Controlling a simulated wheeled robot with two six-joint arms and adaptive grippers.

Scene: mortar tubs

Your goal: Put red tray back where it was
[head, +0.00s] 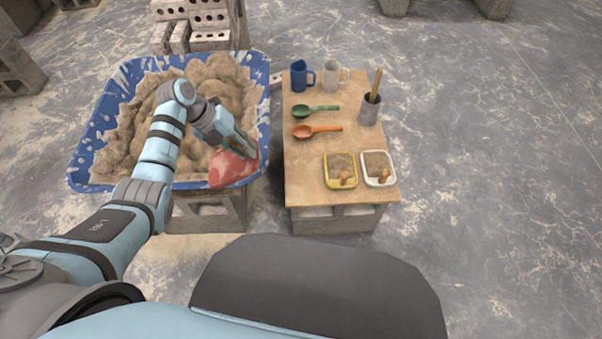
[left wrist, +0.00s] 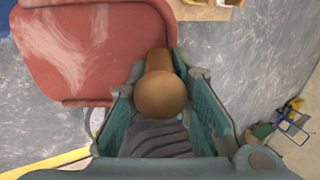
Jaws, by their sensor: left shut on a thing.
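The red tray (head: 226,170) is at the near right corner of the blue tub, partly hidden by my left gripper (head: 240,150). I cannot tell whether it touches the tub's rim. In the left wrist view the red tray (left wrist: 85,50) shows a broad red face with a pale smear. Its brown wooden handle (left wrist: 160,90) sits between the fingers. My left gripper is shut on this handle. My right gripper is not in view.
The blue tub (head: 77,168) holds heaped mortar (head: 130,125). The wooden table (head: 305,165) beside it bears yellow (head: 341,186) and white (head: 379,184) trays, green (head: 318,110) and orange (head: 318,130) spoons, two mugs and a grey pot (head: 369,110). The table's near left part is bare.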

